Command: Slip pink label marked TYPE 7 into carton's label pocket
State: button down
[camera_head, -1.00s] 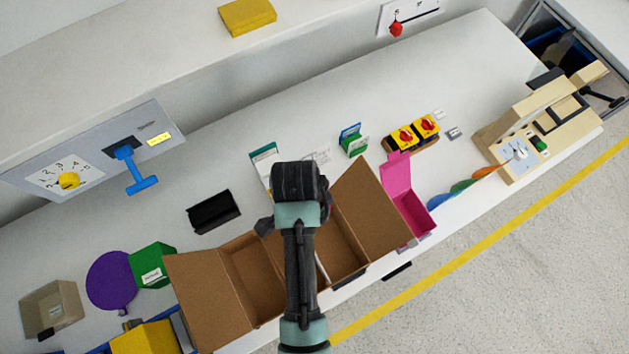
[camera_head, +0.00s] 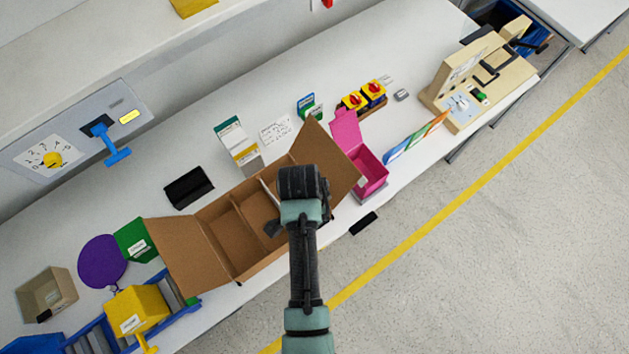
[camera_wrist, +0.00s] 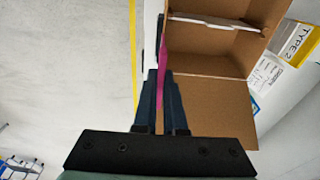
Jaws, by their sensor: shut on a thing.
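The open brown carton (camera_head: 222,233) lies near the table's front edge, its flaps spread and its inside split by dividers. It also shows in the wrist view (camera_wrist: 205,55). My gripper (camera_wrist: 162,78) is beside the carton's outer front side. It is shut on the pink label (camera_wrist: 161,92), which shows edge-on as a thin strip between the fingers and past their tips. Its print cannot be read. In the head view my wrist hides the fingers and label. A dark piece (camera_wrist: 160,35) lies along the carton's side; I cannot tell if it is the label pocket.
A pink open box (camera_head: 370,173) stands right of the carton. The floor in front is clear.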

jog(key=shift+s, duration=0.1)
jog(key=shift+f+b, duration=2)
jog(key=shift+f, duration=0.9)
jog(key=shift+f+b, duration=1.05)
jog(key=shift+f, duration=0.85)
jog(key=c, duration=0.9)
grip_release()
jog(key=shift+r, duration=0.15)
jog(key=r, duration=0.4)
jog(key=r+b, duration=0.1)
jog(key=r, duration=0.3)
jog(key=s+a+r, duration=0.1)
jog(key=r, duration=0.3)
jog(key=shift+a+r, duration=0.1)
jog(key=shift+r, duration=0.25)
